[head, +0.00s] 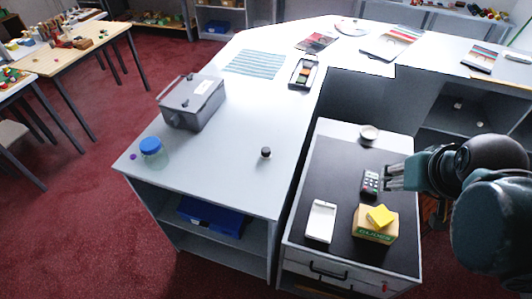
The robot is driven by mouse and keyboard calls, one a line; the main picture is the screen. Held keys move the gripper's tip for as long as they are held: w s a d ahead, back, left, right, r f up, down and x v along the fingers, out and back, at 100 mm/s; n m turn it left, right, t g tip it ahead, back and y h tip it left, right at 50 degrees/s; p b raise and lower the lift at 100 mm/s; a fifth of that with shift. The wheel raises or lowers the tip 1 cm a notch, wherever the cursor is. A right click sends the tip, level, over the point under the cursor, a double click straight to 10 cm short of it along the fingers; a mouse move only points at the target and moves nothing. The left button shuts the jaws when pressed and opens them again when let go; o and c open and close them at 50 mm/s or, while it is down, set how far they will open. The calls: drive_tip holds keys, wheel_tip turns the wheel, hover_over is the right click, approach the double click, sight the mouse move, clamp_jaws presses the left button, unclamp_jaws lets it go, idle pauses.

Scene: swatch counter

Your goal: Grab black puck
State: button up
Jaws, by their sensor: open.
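A small dark puck-like object (265,153), with a paler top or band, sits alone on the white counter (215,150) near its right edge. It is too small to make out in detail. My gripper (387,178) is at the right, over the black-topped drawer cabinet (335,165), pointing left. It is open, and nothing shows between its fingers. It is beside a dark keypad device (370,182) and well to the right of the puck. I cannot tell how high it is above the cabinet top.
The cabinet also holds a white tray (321,221), a yellow block on a box (376,224) and a small bowl (369,132). A grey metal box (192,102) and a blue-lidded jar (153,152) stand on the counter. The counter around the puck is clear.

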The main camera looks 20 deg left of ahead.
drive_tip(key=w+a+r+n+g+p, duration=0.1)
drive_tip(key=w+a+n+g, duration=0.15)
drive_tip(key=w+a, duration=0.65)
drive_tip(key=n+g+p, duration=0.4)
drive_tip(key=n, duration=0.6)
hover_over(266, 150)
drive_tip(key=shift+m, duration=0.25)
drive_tip(key=f, duration=1.6)
drive_tip(key=shift+d+f, duration=0.2)
drive_tip(key=shift+d, duration=0.1)
drive_tip(key=shift+a+f, duration=0.3)
drive_tip(key=shift+f, duration=0.15)
drive_tip(key=shift+f, duration=1.15)
drive_tip(key=shift+f, duration=0.15)
drive_tip(key=shift+w+f, duration=0.1)
drive_tip(key=shift+f, duration=2.35)
